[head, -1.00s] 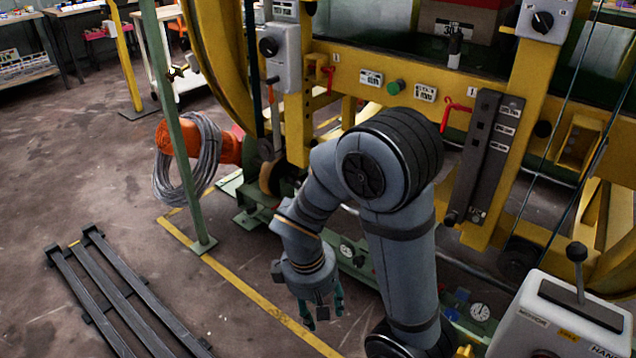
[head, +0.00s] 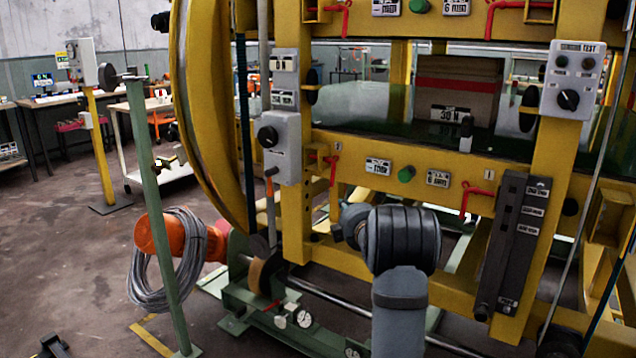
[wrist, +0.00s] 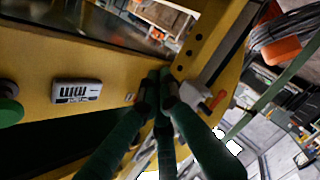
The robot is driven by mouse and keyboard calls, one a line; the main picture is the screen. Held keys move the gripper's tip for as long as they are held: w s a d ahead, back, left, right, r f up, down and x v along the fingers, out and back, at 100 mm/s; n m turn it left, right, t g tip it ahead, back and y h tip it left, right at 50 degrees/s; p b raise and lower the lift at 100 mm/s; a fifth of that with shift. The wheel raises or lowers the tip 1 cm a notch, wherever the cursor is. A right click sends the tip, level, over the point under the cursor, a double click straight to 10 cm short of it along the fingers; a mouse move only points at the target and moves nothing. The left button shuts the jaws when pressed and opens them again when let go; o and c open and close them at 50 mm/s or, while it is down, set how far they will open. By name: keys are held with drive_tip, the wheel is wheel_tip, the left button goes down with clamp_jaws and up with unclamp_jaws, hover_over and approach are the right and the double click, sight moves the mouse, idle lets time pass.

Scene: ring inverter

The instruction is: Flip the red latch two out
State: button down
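Small red latches sit on the yellow beams in the head view: a lower left one (head: 332,168), a lower right one (head: 475,198), an upper left one (head: 345,14) and an upper right one (head: 508,10). My gripper is hidden behind my arm in the head view. In the wrist view, the green fingers of my gripper (wrist: 160,78) are together at the tips, close to the yellow beam beside a small label. No latch shows between them. A red-orange piece (wrist: 217,101) lies just right of the fingertips; I cannot tell whether it is a latch or handle.
A green button (head: 406,174) and white label plates (head: 378,167) are on the lower beam. A grey switch box (head: 280,145) stands left of the lower left latch, a dark panel (head: 513,245) on the right. A green post (head: 160,220) and cable coil (head: 165,262) stand left.

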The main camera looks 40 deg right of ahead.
drive_tip(key=r+n, duration=0.1)
drive_tip(key=a+r+n+t, duration=0.1)
drive_tip(key=n, duration=0.1)
drive_tip(key=a+r+n+t, duration=0.1)
drive_tip(key=r, duration=0.1)
drive_tip(key=shift+w+a+n+y, duration=0.1)
drive_tip(key=shift+w+n+y, duration=0.2)
drive_tip(key=shift+w, duration=0.1)
drive_tip(key=p+x, duration=0.1)
drive_tip(key=x, duration=0.9)
drive_tip(key=shift+p, duration=0.3)
